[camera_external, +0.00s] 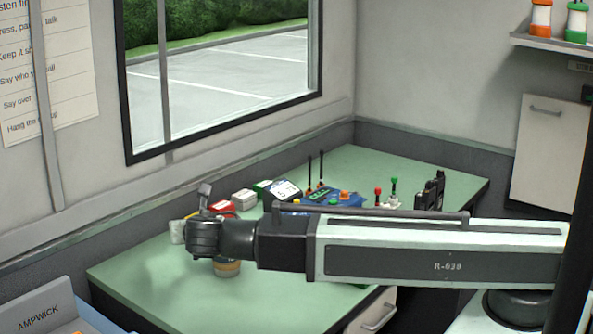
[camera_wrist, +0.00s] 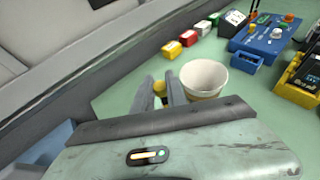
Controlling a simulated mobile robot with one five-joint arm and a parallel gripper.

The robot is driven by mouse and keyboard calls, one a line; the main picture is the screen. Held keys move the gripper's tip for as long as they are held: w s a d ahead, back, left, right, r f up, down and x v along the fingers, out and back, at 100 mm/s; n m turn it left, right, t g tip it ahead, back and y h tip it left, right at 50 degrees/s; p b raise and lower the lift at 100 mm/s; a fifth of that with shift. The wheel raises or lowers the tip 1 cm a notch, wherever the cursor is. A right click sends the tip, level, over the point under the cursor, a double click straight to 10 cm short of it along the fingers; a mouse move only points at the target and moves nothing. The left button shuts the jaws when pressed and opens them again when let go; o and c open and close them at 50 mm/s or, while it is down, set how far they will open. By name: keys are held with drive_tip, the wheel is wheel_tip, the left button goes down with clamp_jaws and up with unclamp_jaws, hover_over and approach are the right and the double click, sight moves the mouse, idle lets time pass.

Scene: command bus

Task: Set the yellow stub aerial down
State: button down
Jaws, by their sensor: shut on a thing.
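The yellow stub aerial (camera_wrist: 160,88) shows as a small yellow end between the two grey fingers of my gripper (camera_wrist: 161,92) in the wrist view. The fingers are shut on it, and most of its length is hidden. In the external view my gripper (camera_external: 192,214) is at the left end of the arm, over the left part of the green table (camera_external: 150,283). A thin yellow piece shows there between the grey fingers. I cannot tell how high the aerial is above the table.
A pale cup (camera_wrist: 205,78) stands close right of my gripper; its lower part shows under my arm (camera_external: 227,269). Red (camera_wrist: 172,49), yellow (camera_wrist: 188,38) and other blocks stand behind. A blue box with knobs (camera_wrist: 262,42) and a yellow-black device (camera_wrist: 300,78) are further right. The table's front left is clear.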

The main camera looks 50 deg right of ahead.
wheel_tip(320, 180, down, 8)
drive_tip(key=b, duration=0.8)
drive_tip(key=shift+f, duration=0.15)
drive_tip(key=shift+r, duration=0.2)
drive_tip(key=shift+f, duration=0.1)
drive_tip(key=c, duration=1.8)
unclamp_jaws()
drive_tip(key=shift+f, duration=0.1)
drive_tip(key=o, duration=0.5)
drive_tip(key=shift+c, duration=0.2)
